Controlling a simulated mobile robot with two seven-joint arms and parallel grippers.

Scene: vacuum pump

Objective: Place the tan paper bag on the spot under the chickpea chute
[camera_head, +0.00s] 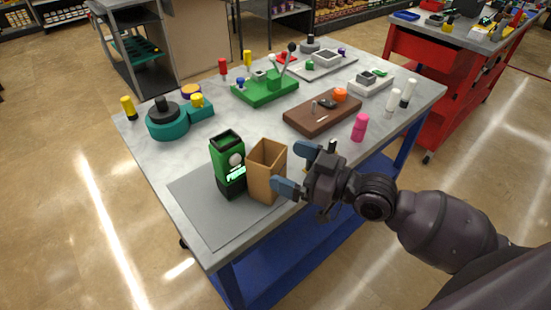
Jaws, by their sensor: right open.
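The tan paper bag (262,178) stands upright with its top open on a grey mat (213,219) at the near left part of the table. It is right beside a green and black device (228,163). My right gripper (296,169) is open at the bag's right side, its blue fingertips pointing left. The nearer fingertip overlaps the bag's lower right edge in the picture; I cannot tell if it touches. The farther fingertip is right of the bag's upper edge. I cannot make out a chickpea chute. My left gripper is not in view.
A brown board (322,113), a pink bottle (359,128), a green lever block (265,88) and a teal round base (167,123) stand farther back on the grey table (215,128). The mat's front left is clear. A red workbench (438,75) is at the back right.

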